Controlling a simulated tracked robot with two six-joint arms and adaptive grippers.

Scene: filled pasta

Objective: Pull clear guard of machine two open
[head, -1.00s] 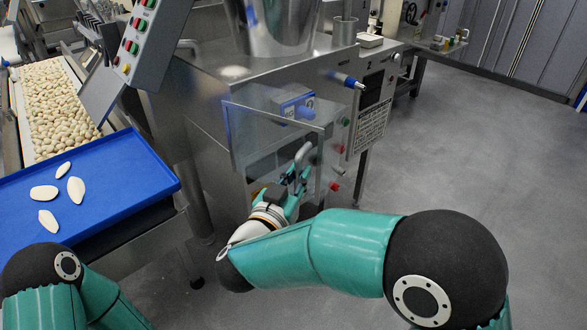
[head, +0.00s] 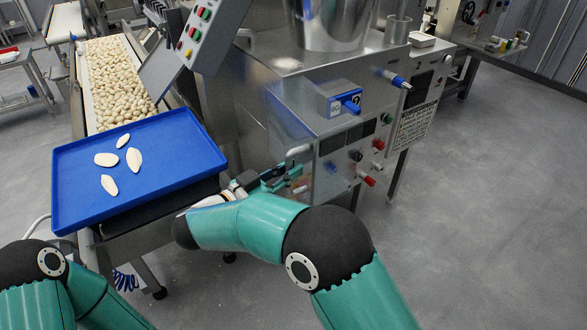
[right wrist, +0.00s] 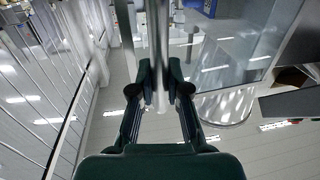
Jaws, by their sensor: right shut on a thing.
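Machine two (head: 340,120) is the steel machine in the middle of the head view. Its front shows a blue knob box (head: 343,100), a dark display and coloured buttons. The clear guard (right wrist: 240,50) shows as a transparent pane to the right of my fingers in the right wrist view; in the head view it is hard to make out. My right gripper (head: 280,178) is at the machine's front left corner, shut on the guard's metal handle (head: 298,151). The handle bar also stands between the fingertips in the right wrist view (right wrist: 158,50). My left gripper is out of view.
A blue tray (head: 80,205) with several pale flat pieces lies left of the machine, close to my right arm. A conveyor (head: 86,50) full of pasta runs behind it. A control box (head: 200,30) overhangs there. The floor at the right is clear.

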